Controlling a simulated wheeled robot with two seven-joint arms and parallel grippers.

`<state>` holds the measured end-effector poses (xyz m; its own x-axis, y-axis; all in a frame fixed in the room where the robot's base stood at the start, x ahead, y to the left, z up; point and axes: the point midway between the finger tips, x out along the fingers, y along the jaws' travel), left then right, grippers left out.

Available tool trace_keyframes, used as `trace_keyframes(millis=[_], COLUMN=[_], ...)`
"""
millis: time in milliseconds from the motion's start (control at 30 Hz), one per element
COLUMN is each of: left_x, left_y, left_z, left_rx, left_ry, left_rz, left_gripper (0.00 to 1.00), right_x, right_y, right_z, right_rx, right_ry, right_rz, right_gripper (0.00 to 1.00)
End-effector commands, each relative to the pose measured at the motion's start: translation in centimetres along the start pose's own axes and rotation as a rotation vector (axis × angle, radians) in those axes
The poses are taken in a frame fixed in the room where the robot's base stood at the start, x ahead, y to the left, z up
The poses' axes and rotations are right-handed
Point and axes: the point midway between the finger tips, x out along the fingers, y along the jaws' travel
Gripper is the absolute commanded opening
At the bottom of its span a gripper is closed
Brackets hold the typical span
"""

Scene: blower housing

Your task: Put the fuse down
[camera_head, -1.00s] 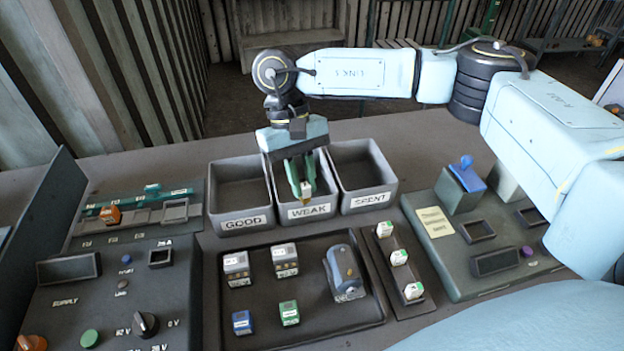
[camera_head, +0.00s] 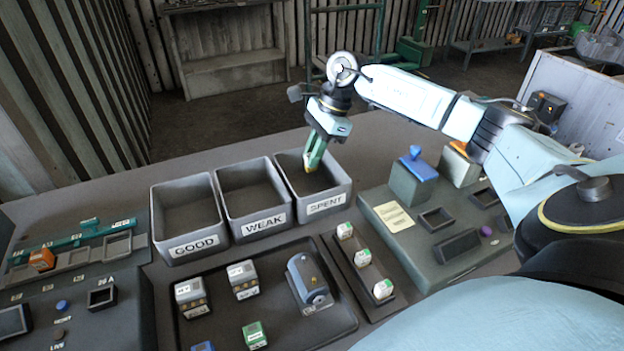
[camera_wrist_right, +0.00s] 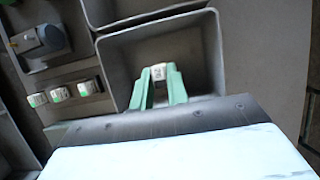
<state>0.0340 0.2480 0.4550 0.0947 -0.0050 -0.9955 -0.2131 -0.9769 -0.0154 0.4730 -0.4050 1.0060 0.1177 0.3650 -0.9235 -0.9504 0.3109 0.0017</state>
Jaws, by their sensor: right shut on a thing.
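My right gripper (camera_head: 312,162) points down into the SPENT bin (camera_head: 328,205), the rightmost of three grey bins. It is shut on a small fuse (camera_wrist_right: 158,72), whose pale end shows between the green fingers in the right wrist view. In the head view the fuse is mostly hidden by the fingers. The fuse is over or inside the bin; its height above the floor is hard to tell. The WEAK bin (camera_head: 264,224) and GOOD bin (camera_head: 195,246) stand to the left and look empty. My left gripper is not in view.
A tray (camera_head: 345,322) in front holds several blocks and a grey device (camera_head: 308,282). A narrow rack (camera_head: 385,268) holds three white-and-green fuses. A panel with a blue-topped block (camera_head: 410,185) stands at the right, and a supply panel (camera_head: 90,325) at the left.

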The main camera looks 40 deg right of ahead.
Motion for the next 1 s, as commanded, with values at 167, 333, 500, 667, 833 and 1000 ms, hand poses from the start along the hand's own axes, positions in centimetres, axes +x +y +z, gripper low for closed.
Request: trace_keyframes(millis=[167,333,500,667,833,1000], left_x=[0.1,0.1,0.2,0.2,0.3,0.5], left_y=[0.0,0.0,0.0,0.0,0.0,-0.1], left_z=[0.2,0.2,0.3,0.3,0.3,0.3], left_rx=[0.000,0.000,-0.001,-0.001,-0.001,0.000], left_ry=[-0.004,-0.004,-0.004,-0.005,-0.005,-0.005], left_rz=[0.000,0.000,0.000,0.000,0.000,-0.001], left_gripper=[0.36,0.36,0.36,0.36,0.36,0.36], right_x=[2.6,3.8,6.1,6.6,6.6,6.9], right_y=[0.0,0.1,0.1,0.0,0.0,0.0], right_z=[-1.1,-1.5,-2.5,-2.7,-2.7,-2.8], right_rx=[-0.002,-0.002,-0.002,-0.005,-0.005,-0.005], right_ry=[0.001,0.001,0.001,0.000,0.000,0.001], right_rz=[0.002,0.004,0.006,0.001,0.001,0.002], right_gripper=[0.02,0.02,0.02,0.02,0.02,0.24])
